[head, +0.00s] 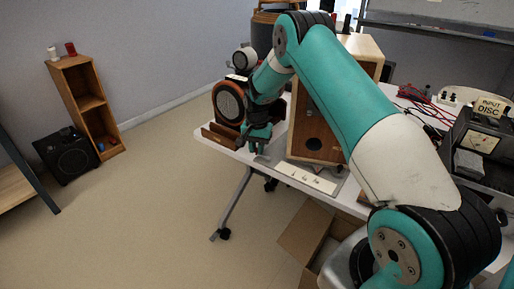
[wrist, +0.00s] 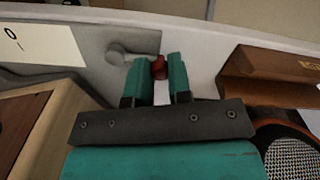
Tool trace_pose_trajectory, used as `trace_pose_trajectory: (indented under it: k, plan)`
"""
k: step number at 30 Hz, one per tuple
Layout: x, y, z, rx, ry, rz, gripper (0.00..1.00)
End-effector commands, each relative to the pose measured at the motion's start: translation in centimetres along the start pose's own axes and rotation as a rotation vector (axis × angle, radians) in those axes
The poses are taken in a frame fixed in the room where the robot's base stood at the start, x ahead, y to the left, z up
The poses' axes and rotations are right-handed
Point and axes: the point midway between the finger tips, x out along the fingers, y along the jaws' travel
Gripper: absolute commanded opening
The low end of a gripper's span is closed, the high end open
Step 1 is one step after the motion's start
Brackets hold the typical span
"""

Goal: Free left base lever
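In the wrist view, a grey lever (wrist: 120,52) with a red tip (wrist: 159,68) lies along a grey base plate at the edge of the white table. In the head view, my gripper (head: 257,142) is low at the table's left end, beside the wooden speaker cabinet (head: 312,130). The lever is hidden there behind my gripper.
A round speaker driver (head: 230,103) stands left of my gripper, with a wooden piece (head: 220,136) in front. A marked white strip (head: 306,178) lies before the cabinet. A meter box (head: 480,140) and red cables (head: 420,97) are at right.

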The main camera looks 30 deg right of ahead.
Motion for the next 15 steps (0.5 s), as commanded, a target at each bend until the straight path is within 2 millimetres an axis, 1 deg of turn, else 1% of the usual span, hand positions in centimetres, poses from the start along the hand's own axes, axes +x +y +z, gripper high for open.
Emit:
trace_pose_trajectory:
  k: [8, 15]
  plan:
    - [-0.04, -0.07, 0.10, -0.020, 0.000, 0.000, 0.00]
    - [-0.05, -0.18, 0.61, -0.128, 0.001, 0.000, 0.00]
